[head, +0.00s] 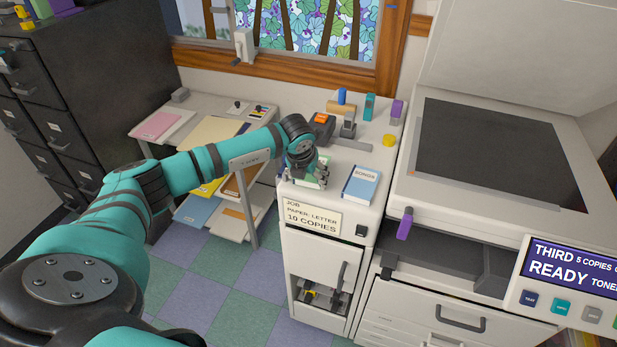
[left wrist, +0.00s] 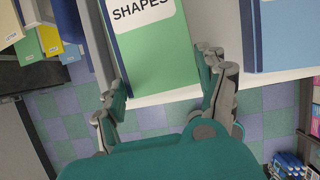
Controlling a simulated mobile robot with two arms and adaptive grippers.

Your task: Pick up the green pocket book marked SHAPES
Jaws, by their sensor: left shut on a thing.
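The green pocket book marked SHAPES (left wrist: 160,62) fills the top middle of the left wrist view, with a white label and a dark blue spine edge on its left. My left gripper (left wrist: 165,84) has a finger on each side of it and is shut on it. In the head view the left gripper (head: 307,172) points down over the front left of the white counter, and hides most of the green book. I cannot tell whether the book touches the counter. My right gripper is not in view.
A blue book marked SONGS (head: 361,185) lies just right of the gripper; its blue cover also shows in the left wrist view (left wrist: 285,35). Behind stand a stapler-like item (head: 348,124), a yellow piece (head: 389,140) and small coloured blocks. The copier (head: 400,180) bounds the right.

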